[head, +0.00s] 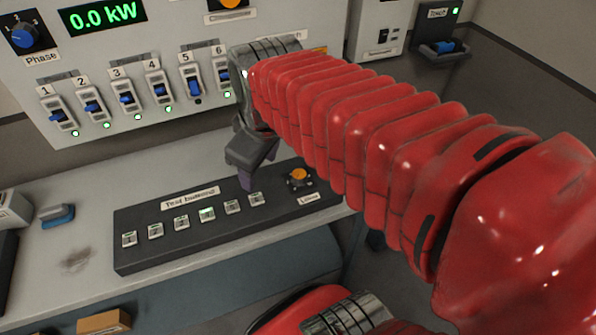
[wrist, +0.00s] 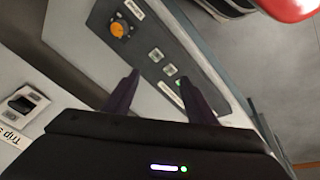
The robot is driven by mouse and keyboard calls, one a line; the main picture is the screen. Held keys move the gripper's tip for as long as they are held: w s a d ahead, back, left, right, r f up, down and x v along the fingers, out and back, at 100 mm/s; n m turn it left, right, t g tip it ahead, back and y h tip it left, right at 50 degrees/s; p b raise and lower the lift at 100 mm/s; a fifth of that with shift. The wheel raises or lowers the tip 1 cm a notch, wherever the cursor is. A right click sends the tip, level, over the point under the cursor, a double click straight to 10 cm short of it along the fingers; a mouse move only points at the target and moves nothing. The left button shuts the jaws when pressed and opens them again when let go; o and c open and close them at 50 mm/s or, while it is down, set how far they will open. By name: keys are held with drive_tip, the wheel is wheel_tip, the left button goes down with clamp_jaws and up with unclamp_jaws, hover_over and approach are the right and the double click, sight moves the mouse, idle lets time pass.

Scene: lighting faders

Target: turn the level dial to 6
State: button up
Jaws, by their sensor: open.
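An orange dial (head: 298,175) sits at the right end of the dark sloped test-button panel. Its small label seems to begin with L but is too small to read surely, and its setting cannot be read. The orange dial also shows in the wrist view (wrist: 118,29), beyond and left of the fingertips. My gripper (head: 247,179) hangs left of the dial over the panel's back edge, apart from it. In the wrist view my gripper (wrist: 159,76) has its two dark fingers spread with nothing between them. My red arm hides part of the wall panel.
Test buttons (head: 207,214) run along the dark panel (head: 135,258), one of them lit green. Numbered blue switches (head: 126,98) line the wall panel under a 0.0 kW display (head: 103,14). A blue Phase dial (head: 24,37) is top left. The bench (head: 95,205) is mostly clear on the left.

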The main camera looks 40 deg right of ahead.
drive_tip(key=w+d+f+n+g, duration=0.1)
drive_tip(key=w+d+n+g, duration=0.1)
drive_tip(key=w+d+n, duration=0.3)
drive_tip(key=n+g, duration=0.2)
drive_tip(key=n, duration=0.3)
hover_over(299, 173)
wheel_tip(299, 173, down, 4)
drive_tip(key=shift+y, duration=0.3)
wheel_tip(299, 173, down, 14)
drive_tip(key=shift+r, duration=0.1)
drive_tip(key=shift+c, duration=0.2)
